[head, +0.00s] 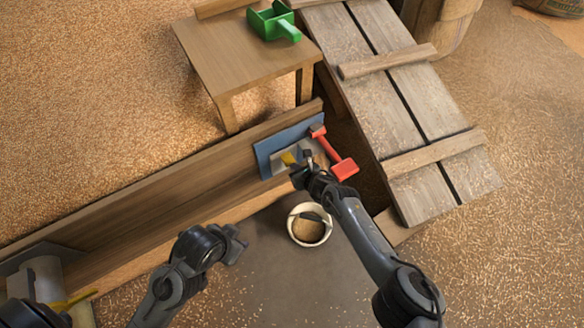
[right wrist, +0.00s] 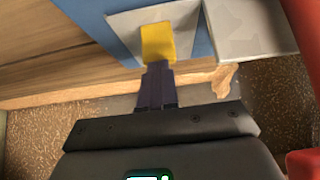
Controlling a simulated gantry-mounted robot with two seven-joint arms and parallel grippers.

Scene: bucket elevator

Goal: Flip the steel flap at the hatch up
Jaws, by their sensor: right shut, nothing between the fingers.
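The hatch is a blue panel (head: 264,157) on the side of a long wooden trough. On it is a grey steel flap (head: 278,163) with a yellow tab (head: 288,158). In the right wrist view the yellow tab (right wrist: 157,43) stands out in front of a grey plate (right wrist: 122,25). My right gripper (head: 307,158) is at the hatch. Its shut fingers (right wrist: 158,75) are empty, with their tips at the tab's lower edge; whether they touch is unclear. My left gripper (head: 238,245) hangs left of the bucket, away from the hatch; its finger gap is not clear.
A red lever (head: 333,150) is close right of my right gripper. A white bucket (head: 293,226) with grain stands below the hatch. A slatted wooden ramp (head: 375,80) rises on the right. A green scoop (head: 270,22) lies on a wooden table (head: 232,65) at the back.

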